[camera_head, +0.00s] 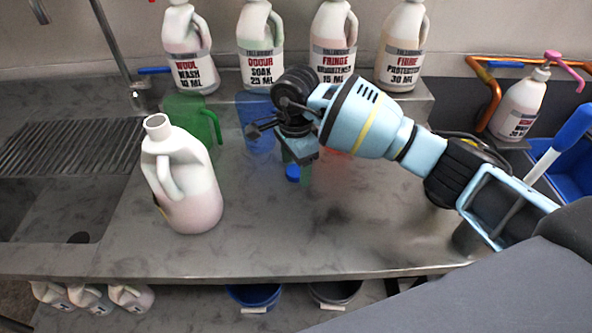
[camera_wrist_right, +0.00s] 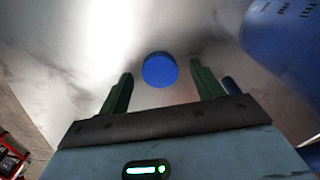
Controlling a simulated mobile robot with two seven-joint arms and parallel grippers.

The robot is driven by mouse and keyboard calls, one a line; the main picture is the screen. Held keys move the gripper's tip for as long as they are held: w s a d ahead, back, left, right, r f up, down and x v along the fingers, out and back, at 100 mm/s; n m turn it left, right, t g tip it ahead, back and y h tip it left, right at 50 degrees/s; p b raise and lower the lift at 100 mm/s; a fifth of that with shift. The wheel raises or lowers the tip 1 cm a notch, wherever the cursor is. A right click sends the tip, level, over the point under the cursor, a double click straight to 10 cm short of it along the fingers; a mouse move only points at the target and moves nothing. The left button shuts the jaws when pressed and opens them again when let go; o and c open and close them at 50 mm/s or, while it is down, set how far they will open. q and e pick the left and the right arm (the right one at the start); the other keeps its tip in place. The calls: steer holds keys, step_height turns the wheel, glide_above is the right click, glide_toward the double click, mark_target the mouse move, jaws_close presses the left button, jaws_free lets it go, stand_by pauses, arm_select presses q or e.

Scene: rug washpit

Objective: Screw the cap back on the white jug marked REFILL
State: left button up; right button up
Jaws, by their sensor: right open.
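A white jug (camera_head: 187,190) with a pinkish lower part stands upright on the counter, left of centre in the head view. Its neck (camera_head: 157,122) is open with no cap on it. No REFILL marking can be read from here. A round blue cap (camera_head: 292,174) lies on the counter to the right of the jug. It also shows between the finger ends in the right wrist view (camera_wrist_right: 159,70). My right gripper (camera_head: 297,164) points down over the cap, its green fingers open and apart on either side. My left gripper is in neither view.
Labelled bottles (camera_head: 262,50) stand on a ledge at the back. A green pitcher (camera_head: 205,118) and a blue pitcher (camera_head: 254,125) stand behind the jug. A sink with a drain rack (camera_head: 75,146) is at left, a pump bottle (camera_head: 520,108) at right. The front counter is clear.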

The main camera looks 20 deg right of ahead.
mark_target(295, 171)
steer(key=shift+f, duration=0.25)
steer(key=c, duration=1.1)
steer(key=shift+o, duration=0.2)
step_height(295, 171, up, 10)
